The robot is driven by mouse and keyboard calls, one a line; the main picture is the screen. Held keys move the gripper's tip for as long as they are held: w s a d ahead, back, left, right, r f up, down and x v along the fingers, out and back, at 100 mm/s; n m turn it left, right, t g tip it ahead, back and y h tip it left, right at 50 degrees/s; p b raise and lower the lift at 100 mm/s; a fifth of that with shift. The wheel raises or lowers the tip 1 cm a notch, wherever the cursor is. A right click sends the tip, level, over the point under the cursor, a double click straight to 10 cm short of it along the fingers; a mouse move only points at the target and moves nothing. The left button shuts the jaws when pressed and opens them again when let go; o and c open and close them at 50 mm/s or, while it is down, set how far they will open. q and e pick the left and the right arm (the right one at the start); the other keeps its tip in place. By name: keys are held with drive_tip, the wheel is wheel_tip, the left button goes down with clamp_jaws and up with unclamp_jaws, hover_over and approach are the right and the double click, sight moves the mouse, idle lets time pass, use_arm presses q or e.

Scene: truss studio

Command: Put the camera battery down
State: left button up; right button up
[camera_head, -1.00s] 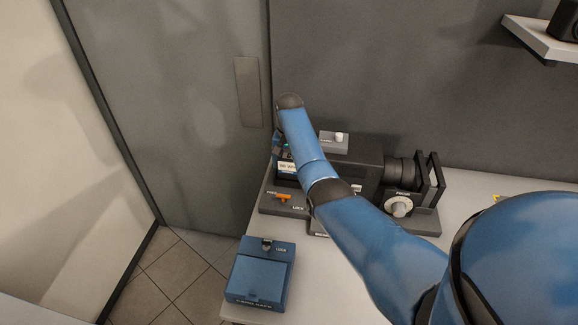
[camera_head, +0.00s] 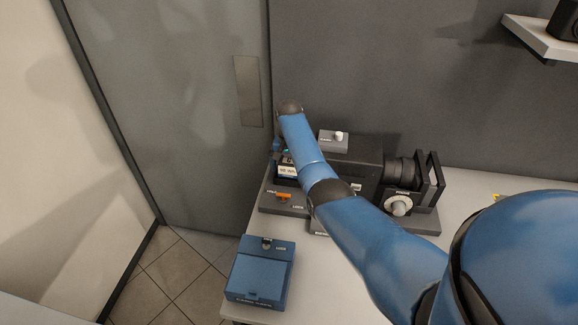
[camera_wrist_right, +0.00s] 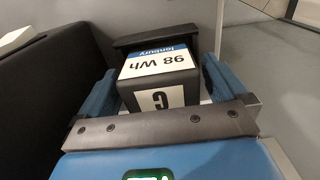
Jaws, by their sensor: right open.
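The camera battery (camera_wrist_right: 160,98) is a dark block with a white and blue "98 Wh" label and a "C" on its end. In the head view its label (camera_head: 287,170) shows at the left end of the dark camera (camera_head: 362,155). The battery's far end meets a dark part whose outline is partly hidden. My left gripper is out of view.
The camera's base has an orange lever (camera_head: 283,197) marked LOCK. A blue box (camera_head: 260,275) with a latch sits at the table's front left corner. The table (camera_head: 335,285) is clear right of the box. A grey door (camera_head: 190,110) stands to the left.

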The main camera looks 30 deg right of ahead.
drive_tip(key=shift+r, duration=0.15)
wheel_tip(320, 180, up, 10)
drive_tip(key=shift+r+b, duration=0.2)
drive_tip(key=shift+b, duration=0.35)
drive_tip(key=shift+r+p, duration=0.35)
drive_tip(key=shift+r, duration=0.4)
drive_tip(key=shift+w, duration=0.1)
